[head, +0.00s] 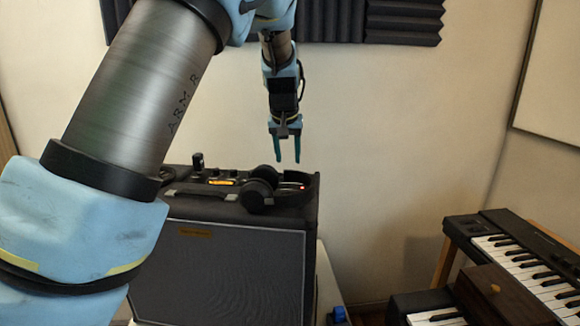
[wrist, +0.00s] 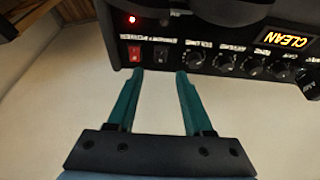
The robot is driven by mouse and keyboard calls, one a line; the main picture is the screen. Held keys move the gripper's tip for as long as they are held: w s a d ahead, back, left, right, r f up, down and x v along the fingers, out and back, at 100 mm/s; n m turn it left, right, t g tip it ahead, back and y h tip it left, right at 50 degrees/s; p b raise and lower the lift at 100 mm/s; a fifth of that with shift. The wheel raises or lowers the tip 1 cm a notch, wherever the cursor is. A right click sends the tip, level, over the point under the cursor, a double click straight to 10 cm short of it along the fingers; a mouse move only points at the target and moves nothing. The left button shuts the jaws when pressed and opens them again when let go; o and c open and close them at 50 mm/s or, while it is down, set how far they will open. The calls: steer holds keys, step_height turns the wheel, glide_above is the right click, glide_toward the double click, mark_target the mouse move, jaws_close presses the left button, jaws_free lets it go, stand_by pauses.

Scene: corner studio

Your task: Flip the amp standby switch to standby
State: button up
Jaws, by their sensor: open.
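The amp (head: 225,275) is a dark cabinet with a grille front, and its control panel is along the top. In the wrist view the panel appears upside down, with a red rocker switch (wrist: 135,53) and a dark switch (wrist: 161,54) beside it. Their labels are too blurred to read, so I cannot tell which is standby or how either is set. A red light (wrist: 131,19) glows near the red switch. My gripper (head: 288,160) is open and empty, pointing down above the amp's right rear. In the wrist view its teal fingertips (wrist: 160,74) appear just below the two switches.
Black headphones (head: 262,193) lie on the amp top. The wall is behind.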

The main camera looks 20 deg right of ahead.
steer(key=p+x, duration=0.1)
steer(key=x, duration=0.4)
steer(key=shift+w+f, duration=0.15)
steer(key=shift+f, duration=0.25)
steer(key=shift+c, duration=0.2)
jaws_close()
